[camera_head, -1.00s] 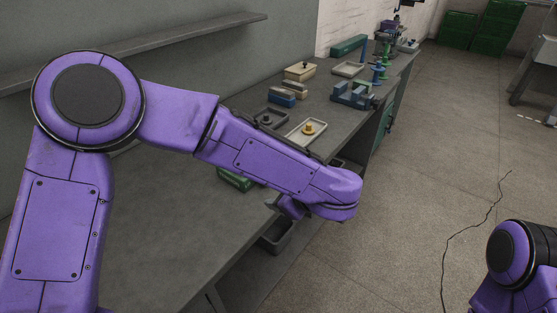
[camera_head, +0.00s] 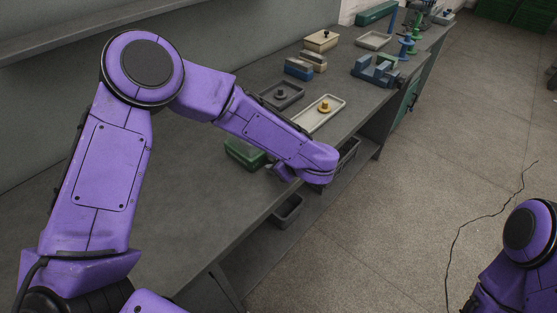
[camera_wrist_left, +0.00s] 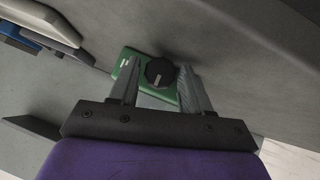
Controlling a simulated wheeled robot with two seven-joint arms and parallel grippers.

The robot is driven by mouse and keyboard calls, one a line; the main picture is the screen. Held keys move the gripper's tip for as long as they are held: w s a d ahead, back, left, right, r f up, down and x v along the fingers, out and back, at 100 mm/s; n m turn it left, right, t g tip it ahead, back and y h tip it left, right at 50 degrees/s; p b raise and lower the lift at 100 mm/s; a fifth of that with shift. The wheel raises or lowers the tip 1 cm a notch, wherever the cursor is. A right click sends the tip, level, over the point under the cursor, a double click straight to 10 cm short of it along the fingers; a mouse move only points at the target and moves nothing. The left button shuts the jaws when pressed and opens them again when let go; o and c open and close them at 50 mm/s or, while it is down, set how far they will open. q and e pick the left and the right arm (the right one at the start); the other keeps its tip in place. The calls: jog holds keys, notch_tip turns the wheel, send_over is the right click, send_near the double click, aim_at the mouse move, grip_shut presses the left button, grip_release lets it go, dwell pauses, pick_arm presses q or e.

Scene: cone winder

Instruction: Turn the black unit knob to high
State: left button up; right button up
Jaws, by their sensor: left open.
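A green unit (camera_wrist_left: 130,58) with a round black knob (camera_wrist_left: 160,72) shows in the left wrist view. The knob has a pale pointer line on its face, and small white marks show near the unit's left edge. My left gripper (camera_wrist_left: 159,80) is open, with one finger on each side of the knob in that view. I cannot tell whether the fingers touch it. In the head view the green unit (camera_head: 244,153) sits on the bench, partly behind my left arm; its knob is hidden there. My left gripper (camera_head: 284,171) is mostly hidden by its wrist. My right gripper is out of view.
On the grey bench (camera_head: 190,220) behind my forearm are a dark tray (camera_head: 293,98) with a black knobbed piece and a cream tray (camera_head: 312,117) with a yellow one. Blue and tan blocks (camera_head: 299,68) stand farther back. A bin (camera_head: 288,211) hangs below the bench edge.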

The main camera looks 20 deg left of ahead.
pick_arm(q)
jog(key=shift+s, duration=0.1)
jog(key=c, duration=0.8)
jog(key=shift+o, duration=0.2)
jog(key=g+p, duration=0.1)
jog(key=p, duration=0.3)
jog(key=r+m+g+p, duration=0.1)
jog(key=p, duration=0.3)
jog(key=shift+w+d+g+y, duration=0.1)
jog(key=shift+w+g+y, duration=0.2)
jog(key=shift+g+y, duration=0.1)
jog(key=shift+w+f+m+g+p, duration=0.1)
jog(key=shift+f+m+g+p, duration=0.2)
jog(key=shift+m+p, duration=0.1)
jog(key=shift+f+m+g+y, duration=0.2)
jog(key=shift+m+g+y, duration=0.1)
jog(key=shift+g+y, duration=0.1)
jog(key=o, duration=0.8)
jog(key=shift+c, duration=0.2)
